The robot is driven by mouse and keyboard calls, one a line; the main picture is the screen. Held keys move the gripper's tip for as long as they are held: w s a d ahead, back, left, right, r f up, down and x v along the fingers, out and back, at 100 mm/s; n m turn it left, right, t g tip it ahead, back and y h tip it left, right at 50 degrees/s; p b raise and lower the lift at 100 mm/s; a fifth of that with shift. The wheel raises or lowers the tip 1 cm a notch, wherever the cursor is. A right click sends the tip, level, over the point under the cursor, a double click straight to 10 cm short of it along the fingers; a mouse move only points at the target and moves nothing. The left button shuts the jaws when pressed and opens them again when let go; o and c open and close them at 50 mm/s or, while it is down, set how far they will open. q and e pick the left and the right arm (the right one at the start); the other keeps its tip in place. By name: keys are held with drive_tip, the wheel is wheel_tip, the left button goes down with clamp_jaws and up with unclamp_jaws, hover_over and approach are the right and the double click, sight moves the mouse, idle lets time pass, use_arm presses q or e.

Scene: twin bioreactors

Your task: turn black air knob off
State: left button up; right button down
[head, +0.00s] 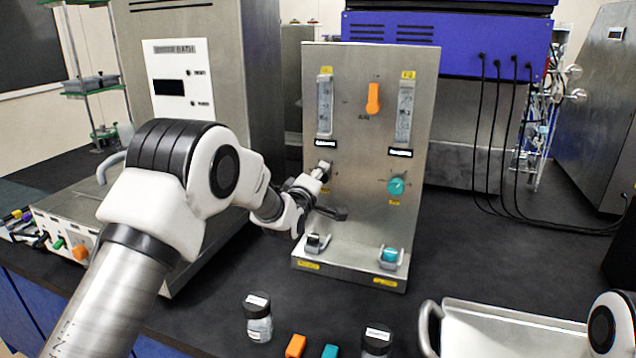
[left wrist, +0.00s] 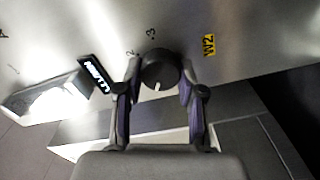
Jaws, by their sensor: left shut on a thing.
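The black air knob (left wrist: 159,70) is on the steel panel (head: 364,130), with a white pointer mark facing the lower edge of the left wrist view. My left gripper (left wrist: 157,92) is shut on this knob, one finger on each side of it. In the head view my left gripper (head: 321,172) is at the panel's left side, below the left flow meter (head: 325,104), and it hides most of the knob. A yellow label (left wrist: 209,45) is beside the knob. My right gripper is not in view.
A teal knob (head: 397,187) and an orange knob (head: 373,98) are on the same panel. Small clamps, one black (head: 316,243) and one teal (head: 390,256), sit on its base. Bottles, including one jar (head: 258,318), and a metal tray (head: 500,331) stand in front.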

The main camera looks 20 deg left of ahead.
use_arm(q)
drive_tip(key=n+b, duration=0.1)
drive_tip(key=n, duration=0.3)
drive_tip(key=shift+f, duration=0.15)
drive_tip(key=shift+n+b, duration=0.4)
drive_tip(key=shift+n, duration=0.6)
drive_tip(key=shift+w+r, duration=0.1)
drive_tip(key=shift+r, duration=0.1)
drive_tip(key=o, duration=1.1)
drive_tip(key=shift+w+d, duration=0.1)
drive_tip(key=shift+d, duration=0.1)
drive_tip(key=shift+o, duration=0.2)
drive_tip(key=shift+w+d+f, duration=0.1)
drive_tip(key=shift+d+f, duration=0.05)
drive_tip(key=s, duration=1.2)
drive_tip(key=shift+a, duration=0.25)
